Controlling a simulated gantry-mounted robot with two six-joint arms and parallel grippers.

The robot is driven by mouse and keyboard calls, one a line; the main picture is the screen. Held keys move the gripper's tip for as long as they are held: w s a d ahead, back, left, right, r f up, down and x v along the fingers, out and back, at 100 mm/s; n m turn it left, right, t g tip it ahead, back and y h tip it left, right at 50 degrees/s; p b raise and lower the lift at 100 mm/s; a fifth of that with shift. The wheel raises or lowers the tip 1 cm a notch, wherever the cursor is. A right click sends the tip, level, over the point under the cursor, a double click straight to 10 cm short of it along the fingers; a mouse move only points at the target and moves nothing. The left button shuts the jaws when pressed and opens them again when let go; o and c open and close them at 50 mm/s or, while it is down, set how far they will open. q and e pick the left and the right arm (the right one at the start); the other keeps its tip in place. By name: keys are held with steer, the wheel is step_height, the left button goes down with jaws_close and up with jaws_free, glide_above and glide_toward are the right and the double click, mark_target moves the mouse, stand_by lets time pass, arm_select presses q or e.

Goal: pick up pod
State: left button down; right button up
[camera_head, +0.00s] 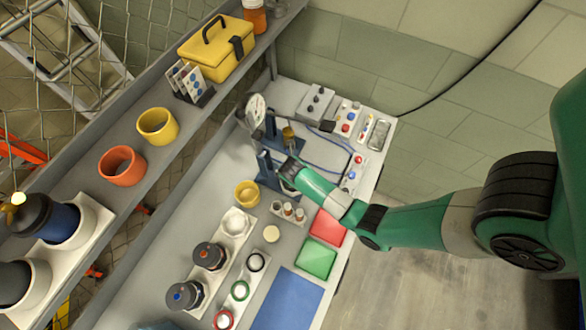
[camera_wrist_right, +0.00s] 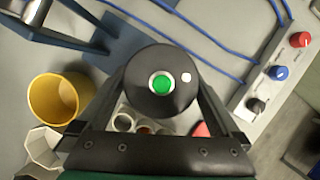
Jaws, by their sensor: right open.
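A dark round pod (camera_wrist_right: 160,84) with a green centre and a small white dot shows end-on in the right wrist view. My right gripper (camera_wrist_right: 162,92) is open, with one finger on each side of the pod; I cannot tell whether they touch it. In the head view my right gripper (camera_head: 288,182) is at the blue stands, and the pod there is mostly hidden by it. Two other dark pods, one with a red centre (camera_head: 208,255) and one with a blue centre (camera_head: 184,295), stand in a pale holder at the front. My left gripper is not in view.
A yellow cup (camera_head: 246,193) stands left of the gripper. A small vial rack (camera_head: 289,212) is just in front. Blue cables (camera_wrist_right: 205,40) run to a knob panel (camera_wrist_right: 276,72). Red (camera_head: 328,227), green (camera_head: 315,258) and blue (camera_head: 288,300) mats lie along the right edge.

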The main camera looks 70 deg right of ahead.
steer(key=shift+d+f, duration=0.2)
steer(key=shift+f, duration=0.45)
steer(key=shift+c, duration=0.3)
steer(key=shift+w+r, duration=0.1)
jaws_close()
